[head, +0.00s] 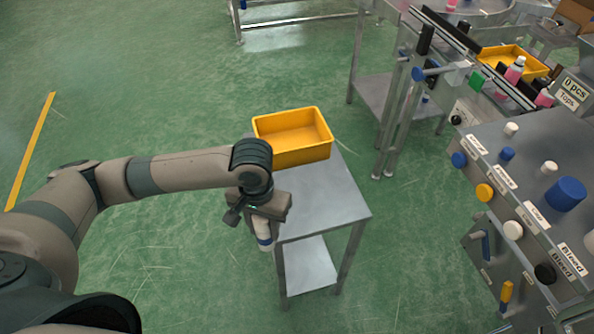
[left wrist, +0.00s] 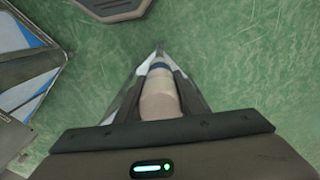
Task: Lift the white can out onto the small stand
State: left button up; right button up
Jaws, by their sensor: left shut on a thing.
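My left gripper (head: 263,228) points down and is shut on the white can (head: 263,229), which has a blue band near its lower end. In the left wrist view the can (left wrist: 158,98) sits between the two fingers of the gripper (left wrist: 158,62), with green floor behind it. The small stand (head: 325,198) is a grey metal table with a lower shelf. The can hangs in the air by the stand's near left corner; its exact height over the top is hard to tell. My right gripper is not in view.
An empty yellow bin (head: 292,152) stands on the far part of the stand's top. The near part of the top is bare. A machine panel (head: 530,195) with knobs stands at the right, and a conveyor with pink and white cans (head: 514,70) is behind it.

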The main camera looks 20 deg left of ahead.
pick_arm(q)
jog(key=w+d+r+m+p, duration=0.1)
jog(key=w+d+r+p, duration=0.1)
jog(key=w+p, duration=0.2)
jog(key=w+d+r+m+p, duration=0.1)
jog(key=w+p, duration=0.4)
jog(key=w, duration=0.5)
jog(key=shift+w+d+r, duration=0.3)
jog(key=shift+d+r, duration=0.05)
jog(key=shift+r, duration=0.45)
jog(key=shift+f, duration=0.15)
notch_tip(320, 180, down, 6)
jog(key=b, duration=0.5)
